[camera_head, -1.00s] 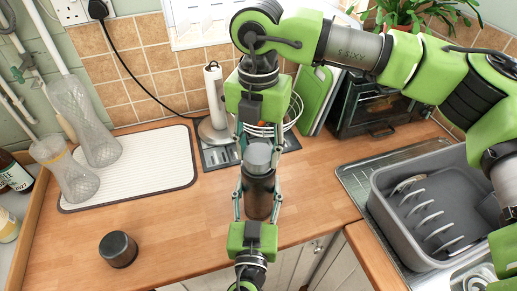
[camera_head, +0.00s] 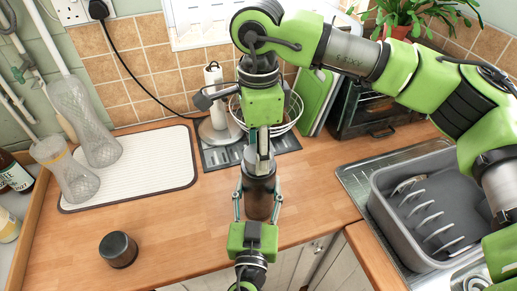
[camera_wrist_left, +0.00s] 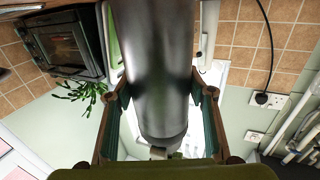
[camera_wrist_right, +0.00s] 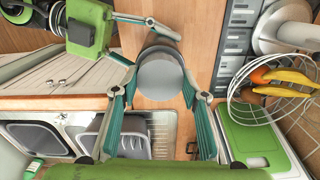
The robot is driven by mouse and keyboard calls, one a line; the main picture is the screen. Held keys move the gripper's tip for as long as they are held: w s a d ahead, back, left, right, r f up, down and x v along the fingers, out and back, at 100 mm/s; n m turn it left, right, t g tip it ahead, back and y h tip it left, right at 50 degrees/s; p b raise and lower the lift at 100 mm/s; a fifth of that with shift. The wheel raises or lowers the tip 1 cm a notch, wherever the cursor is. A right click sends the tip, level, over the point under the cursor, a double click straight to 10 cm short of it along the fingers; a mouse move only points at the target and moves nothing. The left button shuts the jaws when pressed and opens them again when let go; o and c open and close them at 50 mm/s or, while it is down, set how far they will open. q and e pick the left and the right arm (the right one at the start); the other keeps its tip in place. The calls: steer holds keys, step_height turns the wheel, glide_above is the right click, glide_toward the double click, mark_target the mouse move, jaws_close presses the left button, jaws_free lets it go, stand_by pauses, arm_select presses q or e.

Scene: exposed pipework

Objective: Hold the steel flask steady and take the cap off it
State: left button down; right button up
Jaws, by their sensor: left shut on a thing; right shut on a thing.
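The steel flask (camera_head: 259,200), dark grey and upright, stands at the worktop's front middle. My left gripper (camera_head: 258,189) is shut around its body from the front, one finger on each side. The left wrist view shows the flask's smooth metal side (camera_wrist_left: 155,60) between the fingers. The lighter grey cap (camera_head: 252,159) sits on the flask top. My right gripper (camera_head: 262,152) comes from above and is shut on the cap. The right wrist view shows the round cap top (camera_wrist_right: 162,76) between the fingers. Whether the cap is loose cannot be told.
A dark round pot (camera_head: 118,249) stands at the front left of the worktop. A white drying mat (camera_head: 140,170) lies at the left. A wire fruit basket (camera_head: 290,112) and paper towel holder (camera_head: 215,100) stand behind. A grey dish rack (camera_head: 425,205) is at the right.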

steer(key=n, duration=1.9)
steer(key=shift+r, duration=0.25)
steer(key=shift+r, duration=0.95)
steer(key=shift+r, duration=0.1)
